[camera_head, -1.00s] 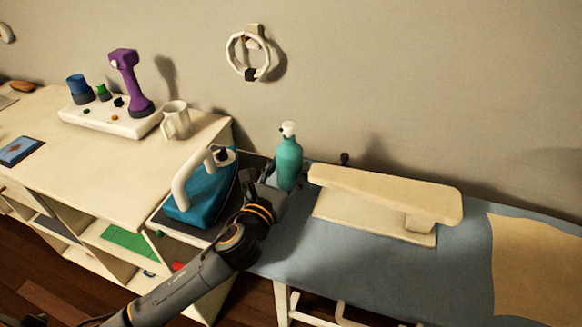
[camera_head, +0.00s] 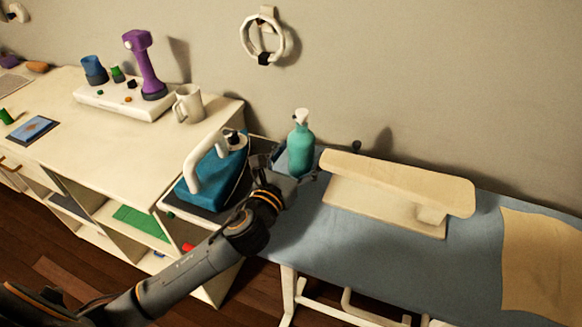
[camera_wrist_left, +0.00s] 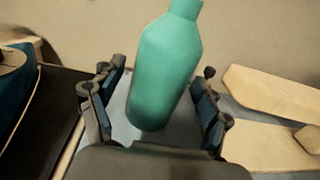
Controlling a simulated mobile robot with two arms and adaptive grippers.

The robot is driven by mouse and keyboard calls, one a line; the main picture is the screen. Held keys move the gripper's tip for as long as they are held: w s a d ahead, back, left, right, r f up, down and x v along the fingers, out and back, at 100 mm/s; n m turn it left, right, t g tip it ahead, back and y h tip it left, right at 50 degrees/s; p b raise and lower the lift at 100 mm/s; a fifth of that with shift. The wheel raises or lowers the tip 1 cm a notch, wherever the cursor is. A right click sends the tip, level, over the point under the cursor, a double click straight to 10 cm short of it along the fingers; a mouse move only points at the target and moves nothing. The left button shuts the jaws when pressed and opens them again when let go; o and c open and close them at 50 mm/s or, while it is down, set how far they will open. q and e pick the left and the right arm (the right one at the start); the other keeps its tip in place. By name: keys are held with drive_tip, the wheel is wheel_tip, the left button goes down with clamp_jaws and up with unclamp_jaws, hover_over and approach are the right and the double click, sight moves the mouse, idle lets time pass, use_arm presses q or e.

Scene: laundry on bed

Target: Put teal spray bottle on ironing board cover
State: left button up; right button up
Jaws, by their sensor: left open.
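The teal spray bottle (camera_head: 300,150) with a white nozzle stands on the blue-grey ironing board cover (camera_head: 400,262), near the board's left end. My left gripper (camera_head: 295,172) is at the bottle. In the left wrist view the bottle (camera_wrist_left: 163,75) is between the two open fingers (camera_wrist_left: 155,110), with gaps visible on both sides; it looks slightly tilted there. Part of the bottle's lower body is hidden by the gripper in the head view. My right gripper is not in view.
A blue iron (camera_head: 213,178) on a dark rest stands just left of the gripper. A cream sleeve board (camera_head: 398,185) is right of the bottle. A tan cloth (camera_head: 545,258) lies at the far right. The cover's middle front is clear.

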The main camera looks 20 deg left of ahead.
use_arm(q)
drive_tip(key=s, duration=0.3)
drive_tip(key=s+b, duration=0.1)
drive_tip(key=s, duration=0.2)
drive_tip(key=s+a, duration=0.1)
drive_tip(key=s, duration=0.3)
drive_tip(key=shift+f, duration=0.15)
drive_tip(key=shift+s+a, duration=0.1)
drive_tip(key=shift+s, duration=0.6)
